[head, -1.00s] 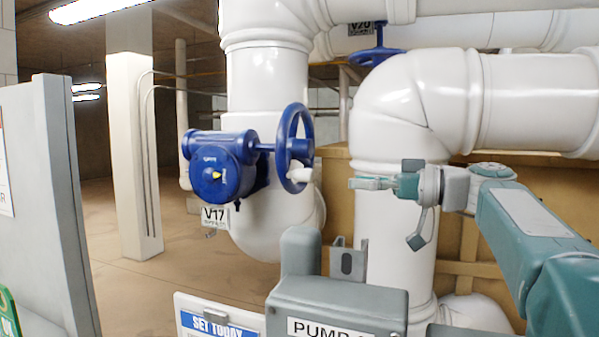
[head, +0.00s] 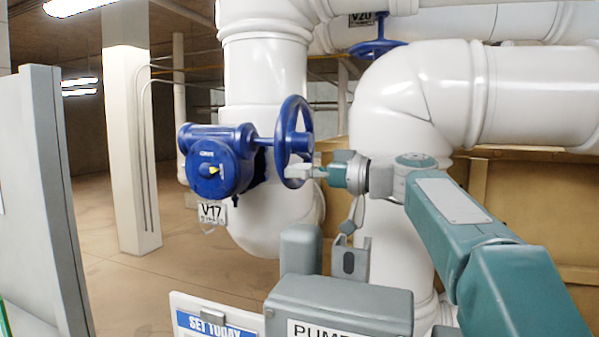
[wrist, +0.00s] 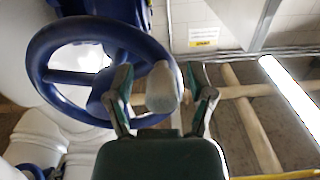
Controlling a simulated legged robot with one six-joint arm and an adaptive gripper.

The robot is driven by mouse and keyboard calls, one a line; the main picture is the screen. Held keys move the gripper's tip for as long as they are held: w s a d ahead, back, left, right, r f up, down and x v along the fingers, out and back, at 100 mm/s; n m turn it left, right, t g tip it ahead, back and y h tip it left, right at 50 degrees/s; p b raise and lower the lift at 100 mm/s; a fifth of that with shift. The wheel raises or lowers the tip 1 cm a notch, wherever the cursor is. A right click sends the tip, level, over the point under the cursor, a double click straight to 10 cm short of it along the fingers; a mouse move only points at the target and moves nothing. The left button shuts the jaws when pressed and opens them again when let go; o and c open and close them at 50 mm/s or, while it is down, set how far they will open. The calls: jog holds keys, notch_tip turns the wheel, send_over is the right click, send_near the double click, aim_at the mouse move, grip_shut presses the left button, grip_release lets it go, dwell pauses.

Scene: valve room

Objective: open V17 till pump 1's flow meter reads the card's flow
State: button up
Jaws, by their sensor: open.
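The V17 valve is a blue gearbox (head: 217,165) with a yellow pointer on its face and a blue handwheel (head: 292,140) on its right. A V17 tag (head: 212,213) hangs below it. A pale grey spinner knob (head: 298,171) sticks out from the wheel's lower rim. My gripper (head: 316,172) is at the knob, to the right of the wheel. In the wrist view its fingers (wrist: 163,98) stand open on either side of the knob (wrist: 162,85), with gaps visible. The SET TODAY card (head: 215,326) is cut off at the bottom edge. I see no flow reading.
A grey box labelled PUMP (head: 345,303) stands below my arm, its label cut off. Thick white pipes (head: 265,80) rise behind the valve. A second blue wheel, V20 (head: 377,47), is higher up. A grey panel (head: 45,190) stands at the left.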

grip_shut()
dwell(0.3)
